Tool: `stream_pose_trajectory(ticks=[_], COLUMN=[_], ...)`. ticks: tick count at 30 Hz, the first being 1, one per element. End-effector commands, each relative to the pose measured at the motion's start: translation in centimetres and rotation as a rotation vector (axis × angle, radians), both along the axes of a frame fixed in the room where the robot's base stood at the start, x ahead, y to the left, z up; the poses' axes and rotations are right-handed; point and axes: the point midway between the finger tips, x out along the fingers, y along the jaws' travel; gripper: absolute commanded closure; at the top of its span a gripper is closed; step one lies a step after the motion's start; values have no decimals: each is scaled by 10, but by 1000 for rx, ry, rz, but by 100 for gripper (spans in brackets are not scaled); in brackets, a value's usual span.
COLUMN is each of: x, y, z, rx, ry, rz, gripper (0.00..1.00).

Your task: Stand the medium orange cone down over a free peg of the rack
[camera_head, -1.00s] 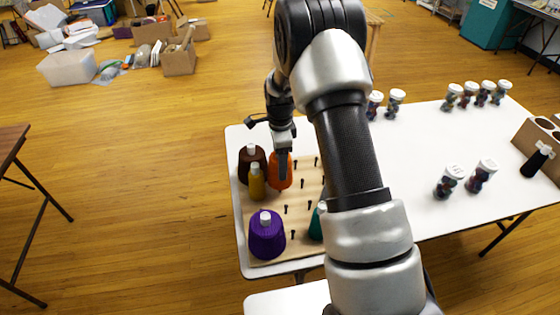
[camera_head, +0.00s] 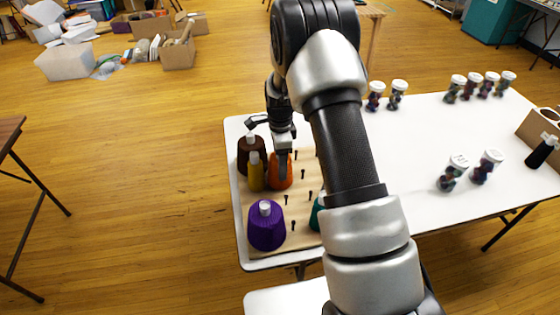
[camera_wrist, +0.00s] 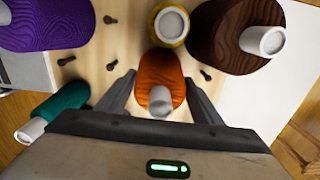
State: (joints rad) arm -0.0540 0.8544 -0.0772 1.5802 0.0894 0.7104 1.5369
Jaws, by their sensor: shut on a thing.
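The orange cone (camera_head: 279,172) is between the fingers of my gripper (camera_head: 284,172), which is shut on it. It is roughly upright with its pale tip toward the wrist camera, and the fingers flank it in the wrist view (camera_wrist: 160,72). It is over the wooden rack (camera_head: 262,201), beside the mustard cone (camera_head: 257,177). Its base is partly hidden, so I cannot tell whether it is around a peg or above one. Bare dark pegs (camera_head: 303,174) show right of it; others show in the wrist view (camera_wrist: 112,65).
A brown cone (camera_head: 250,155) stands behind the mustard one, a purple cone (camera_head: 267,228) at the front left. A teal cone (camera_wrist: 66,103) is partly hidden by my arm in the head view. Several jars (camera_head: 453,172) stand on the white table (camera_head: 420,135), which has clear room between them.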

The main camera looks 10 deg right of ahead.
Motion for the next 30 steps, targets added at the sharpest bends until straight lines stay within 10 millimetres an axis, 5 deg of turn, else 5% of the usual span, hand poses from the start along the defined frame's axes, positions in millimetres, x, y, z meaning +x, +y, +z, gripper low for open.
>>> stream_pose_trajectory(ticks=[23, 24, 27, 30], x=[0, 1, 0, 0], y=[0, 0, 0, 0], z=[-6, -5, -5, -5], rx=[0, 0, 0, 0], ry=[-1, -1, -1, -1], rz=[0, 0, 0, 0], gripper=[67, 35, 18, 18])
